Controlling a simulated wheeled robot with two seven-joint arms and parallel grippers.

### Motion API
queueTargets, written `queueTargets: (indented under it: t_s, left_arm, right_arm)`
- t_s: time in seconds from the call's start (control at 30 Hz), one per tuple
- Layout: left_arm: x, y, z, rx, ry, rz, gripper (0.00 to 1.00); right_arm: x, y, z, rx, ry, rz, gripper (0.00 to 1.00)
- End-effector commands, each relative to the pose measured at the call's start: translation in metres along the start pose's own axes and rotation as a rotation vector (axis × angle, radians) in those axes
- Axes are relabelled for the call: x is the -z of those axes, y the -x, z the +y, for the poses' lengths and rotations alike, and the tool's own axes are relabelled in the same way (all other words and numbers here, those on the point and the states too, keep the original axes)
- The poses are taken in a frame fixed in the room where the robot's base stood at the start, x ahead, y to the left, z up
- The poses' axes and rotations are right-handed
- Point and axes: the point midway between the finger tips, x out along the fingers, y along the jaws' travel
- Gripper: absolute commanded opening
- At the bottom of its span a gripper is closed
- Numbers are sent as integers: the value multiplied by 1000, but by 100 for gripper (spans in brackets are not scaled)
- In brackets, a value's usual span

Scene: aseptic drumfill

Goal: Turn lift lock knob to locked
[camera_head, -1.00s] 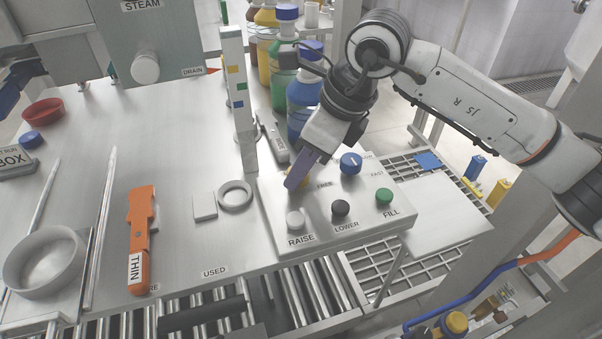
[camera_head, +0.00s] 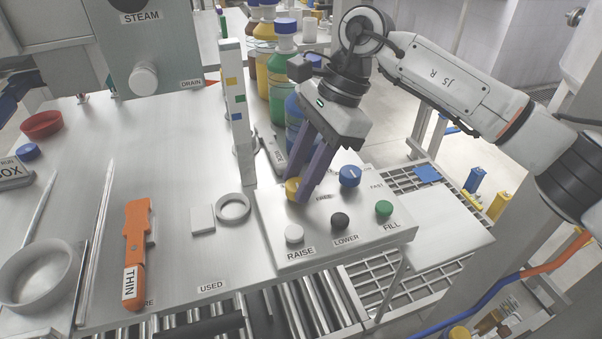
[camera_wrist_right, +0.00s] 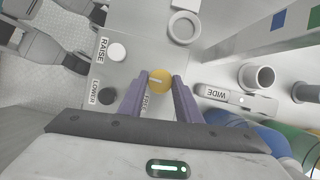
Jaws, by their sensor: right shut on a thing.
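The yellow lift lock knob (camera_head: 292,189) sits on the back left of the control panel (camera_head: 270,222), beside the FREE label (camera_head: 323,197). My right gripper (camera_head: 298,188) points down at it, its two purple fingers on either side of the knob and shut on it. In the right wrist view the knob (camera_wrist_right: 160,79) shows between the fingertips (camera_wrist_right: 160,88), with a pale pointer mark across its top. The word for the locked position cannot be read. My left gripper is not seen.
A blue knob (camera_head: 349,176) stands close right of the fingers. White RAISE (camera_head: 294,233), black LOWER (camera_head: 340,220) and green FILL (camera_head: 384,208) buttons line the panel's front. A tall marked post (camera_head: 237,110) and bottles (camera_head: 283,80) stand behind.

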Motion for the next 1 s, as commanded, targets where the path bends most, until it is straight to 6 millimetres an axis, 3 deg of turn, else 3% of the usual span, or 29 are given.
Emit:
queueTargets:
  t_s: [0.7, 0.73, 0.8, 1.0]
  left_arm:
    - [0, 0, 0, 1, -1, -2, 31]
    - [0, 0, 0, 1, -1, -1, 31]
    - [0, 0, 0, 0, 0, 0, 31]
    - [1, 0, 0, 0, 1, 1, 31]
  right_arm:
    - [1, 1, -1, -25, 71, 1, 8]
    - [1, 1, -1, -25, 71, 1, 34]
    - [0, 1, -1, -25, 70, 1, 46]
    - [0, 0, -1, -26, 69, 0, 49]
